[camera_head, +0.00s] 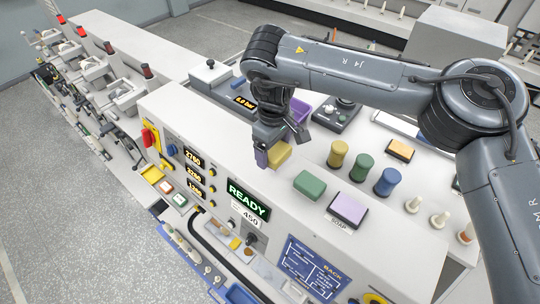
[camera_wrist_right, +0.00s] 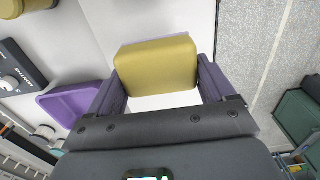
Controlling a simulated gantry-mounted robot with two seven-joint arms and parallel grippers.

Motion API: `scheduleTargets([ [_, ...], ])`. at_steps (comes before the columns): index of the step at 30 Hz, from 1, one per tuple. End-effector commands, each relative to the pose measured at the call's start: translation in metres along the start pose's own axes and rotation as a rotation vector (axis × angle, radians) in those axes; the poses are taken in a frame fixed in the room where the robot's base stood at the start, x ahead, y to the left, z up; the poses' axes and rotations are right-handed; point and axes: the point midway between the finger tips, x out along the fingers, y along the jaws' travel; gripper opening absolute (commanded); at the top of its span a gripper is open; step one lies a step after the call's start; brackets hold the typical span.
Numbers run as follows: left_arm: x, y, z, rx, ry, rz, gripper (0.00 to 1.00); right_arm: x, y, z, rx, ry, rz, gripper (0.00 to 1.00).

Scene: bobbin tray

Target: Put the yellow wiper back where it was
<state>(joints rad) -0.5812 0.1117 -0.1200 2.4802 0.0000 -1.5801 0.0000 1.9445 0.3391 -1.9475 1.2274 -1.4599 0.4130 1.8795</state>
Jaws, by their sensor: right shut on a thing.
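The yellow wiper (camera_head: 281,154) is a small mustard block at the top of the white machine, left of the yellow spool. My right gripper (camera_head: 268,156) is shut on it. In the right wrist view the wiper (camera_wrist_right: 156,66) sits between the two purple fingers of the gripper (camera_wrist_right: 160,85). Whether it touches the white top is hard to tell. A green block (camera_head: 309,186) and a lilac block (camera_head: 348,208) lie in a row toward the lower right of it. My left gripper is not in view.
Yellow (camera_head: 338,153), green (camera_head: 361,167) and blue (camera_head: 387,181) spools stand right of the wiper. A purple tray (camera_head: 298,111) is behind my gripper; it also shows in the wrist view (camera_wrist_right: 72,101). A front panel (camera_head: 250,200) drops away below. Pale pegs (camera_head: 439,219) stand far right.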

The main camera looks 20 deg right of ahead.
Motion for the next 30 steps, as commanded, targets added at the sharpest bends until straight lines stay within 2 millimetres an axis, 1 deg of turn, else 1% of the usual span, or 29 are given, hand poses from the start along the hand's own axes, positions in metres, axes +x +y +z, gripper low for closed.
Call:
scheduleTargets([
  [3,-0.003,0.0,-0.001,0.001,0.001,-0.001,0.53,0.004,-0.003,-0.006,0.001,0.0,0.001,0.5],
  [7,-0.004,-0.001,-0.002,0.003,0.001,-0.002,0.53,0.01,-0.004,-0.007,0.001,-0.002,-0.002,0.5],
  [15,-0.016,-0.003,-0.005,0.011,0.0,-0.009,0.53,0.038,-0.003,-0.007,0.001,-0.003,0.0,0.5],
  [18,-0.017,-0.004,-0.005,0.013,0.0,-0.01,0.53,0.045,-0.003,-0.007,0.001,-0.002,0.0,0.5],
  [26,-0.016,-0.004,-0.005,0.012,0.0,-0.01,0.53,0.046,-0.003,-0.007,0.001,-0.001,0.0,0.5],
  [30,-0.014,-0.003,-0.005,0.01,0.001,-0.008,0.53,0.05,-0.003,-0.007,0.001,-0.002,-0.001,0.5],
])
